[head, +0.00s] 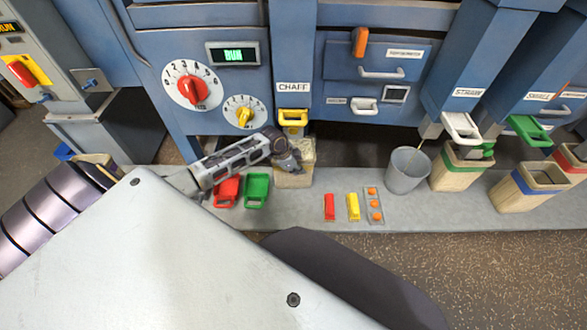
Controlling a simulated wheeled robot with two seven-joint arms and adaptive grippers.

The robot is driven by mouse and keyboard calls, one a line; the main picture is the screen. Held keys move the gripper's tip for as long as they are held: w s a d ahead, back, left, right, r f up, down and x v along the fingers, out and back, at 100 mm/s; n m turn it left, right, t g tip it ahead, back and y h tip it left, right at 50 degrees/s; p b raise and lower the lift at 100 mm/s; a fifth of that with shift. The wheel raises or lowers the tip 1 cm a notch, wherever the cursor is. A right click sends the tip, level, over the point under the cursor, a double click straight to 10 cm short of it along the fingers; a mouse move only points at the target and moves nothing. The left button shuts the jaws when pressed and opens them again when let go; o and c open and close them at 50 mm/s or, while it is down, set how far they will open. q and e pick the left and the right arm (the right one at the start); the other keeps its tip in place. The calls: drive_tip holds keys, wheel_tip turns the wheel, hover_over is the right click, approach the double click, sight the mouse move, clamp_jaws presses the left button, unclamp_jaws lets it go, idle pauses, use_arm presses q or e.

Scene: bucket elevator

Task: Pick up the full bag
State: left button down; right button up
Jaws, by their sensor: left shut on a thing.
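A full, light tan bag (301,178) stands on the grey ledge under the spout labelled CHAFF, with pale material showing at its top. My left gripper (288,160) reaches in from the left and is shut on the upper part of this bag. The gripper hides the bag's left and front top. The yellow handle (293,116) of the CHAFF spout is just above the bag. My right gripper is not in view.
Open bags with green (459,165) and blue (530,187) bands stand farther right.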

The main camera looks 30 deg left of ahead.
use_arm(q)
drive_tip(key=shift+w+r, duration=0.15)
drive_tip(key=shift+w, duration=0.05)
